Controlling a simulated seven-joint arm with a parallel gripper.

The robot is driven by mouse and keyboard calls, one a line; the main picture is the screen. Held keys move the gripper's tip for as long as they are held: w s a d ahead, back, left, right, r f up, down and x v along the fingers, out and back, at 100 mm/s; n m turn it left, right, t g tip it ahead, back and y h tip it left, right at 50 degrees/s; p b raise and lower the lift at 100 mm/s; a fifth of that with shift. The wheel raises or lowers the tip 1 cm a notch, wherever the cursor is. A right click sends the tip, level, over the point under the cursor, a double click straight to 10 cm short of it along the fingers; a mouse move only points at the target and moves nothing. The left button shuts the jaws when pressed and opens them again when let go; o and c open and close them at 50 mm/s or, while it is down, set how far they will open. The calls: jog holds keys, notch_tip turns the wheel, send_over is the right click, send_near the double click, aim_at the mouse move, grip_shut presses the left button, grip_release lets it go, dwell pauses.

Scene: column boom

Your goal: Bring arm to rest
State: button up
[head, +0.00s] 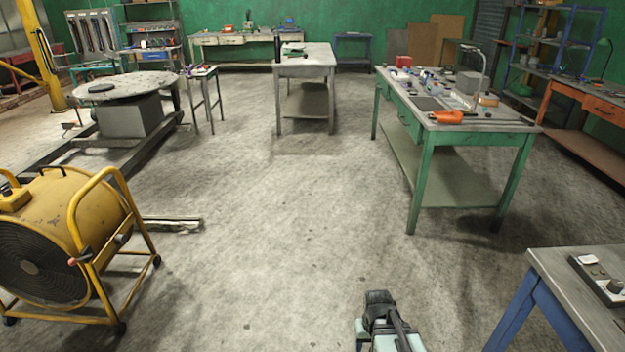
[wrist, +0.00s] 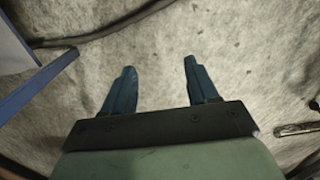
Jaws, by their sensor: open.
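My gripper (wrist: 159,72) shows in the wrist view with its two dark fingers apart and nothing between them. Bare concrete floor lies beyond the fingertips. In the head view my arm (head: 385,325) shows at the bottom edge, right of the middle, over open floor. The fingers cannot be made out in that view.
A yellow drum fan (head: 70,235) stands at the left. A blue-legged table (head: 580,285) is at the lower right, and a green workbench (head: 460,135) with tools is behind it. A grey table (head: 305,70) stands farther back. The middle floor is clear.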

jog(key=s+f+g, duration=0.3)
jog(key=s+f, duration=0.6)
jog(key=s, duration=0.5)
jog(key=s+f+g, duration=0.3)
jog(key=s+f, duration=0.7)
jog(key=s, duration=0.4)
jog(key=shift+s+g, duration=0.3)
jog(key=shift+s, duration=0.1)
